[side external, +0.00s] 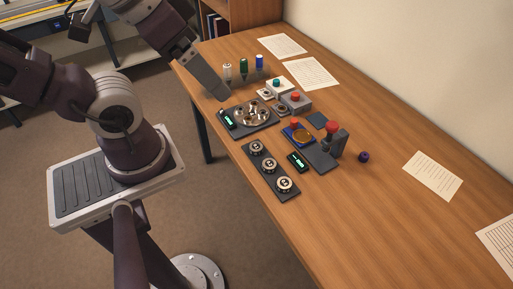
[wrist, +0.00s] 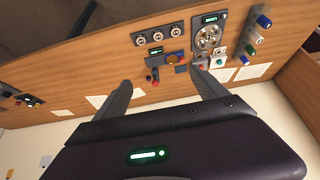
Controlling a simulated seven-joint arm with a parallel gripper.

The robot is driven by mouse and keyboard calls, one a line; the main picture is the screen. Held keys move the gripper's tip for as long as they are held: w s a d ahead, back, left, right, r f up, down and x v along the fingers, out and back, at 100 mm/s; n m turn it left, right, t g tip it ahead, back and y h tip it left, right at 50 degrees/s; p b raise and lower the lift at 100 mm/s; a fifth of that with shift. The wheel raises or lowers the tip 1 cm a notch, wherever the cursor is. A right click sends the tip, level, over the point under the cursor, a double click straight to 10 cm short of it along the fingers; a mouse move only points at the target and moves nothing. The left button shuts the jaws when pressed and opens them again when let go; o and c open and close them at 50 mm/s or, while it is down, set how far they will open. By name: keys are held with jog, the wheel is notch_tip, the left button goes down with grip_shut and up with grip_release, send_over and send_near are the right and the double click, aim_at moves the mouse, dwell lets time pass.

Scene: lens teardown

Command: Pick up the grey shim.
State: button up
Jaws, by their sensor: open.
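I cannot pick out the grey shim with certainty in either view. The round metal carousel (side external: 251,113) sits on a dark base with a green display and holds several small round parts too small to tell apart. It also shows in the wrist view (wrist: 208,38). My gripper (side external: 222,96) is above the table near the left side of the carousel. In the wrist view my gripper (wrist: 160,80) has its two fingers wide apart, with nothing between them.
A dark strip with three round dials (side external: 270,171) lies at the front. An amber disc (side external: 301,135) sits on a blue base beside a red-knobbed device (side external: 332,130). Several coloured bottles (side external: 243,68) stand behind. A purple knob (side external: 363,157) lies right; the table beyond is mostly clear.

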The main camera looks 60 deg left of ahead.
jog(key=c, duration=0.5)
jog(key=shift+o, duration=0.2)
jog(key=n+g, duration=0.6)
jog(key=n, duration=2.7)
send_over(255, 146)
jog(key=f, duration=2.4)
jog(key=shift+s+d+f, duration=0.15)
jog(key=shift+d+f, duration=0.1)
jog(key=shift+f, duration=0.05)
jog(key=f, duration=0.7)
jog(key=shift+a+f, duration=0.15)
jog(key=shift+a, duration=0.05)
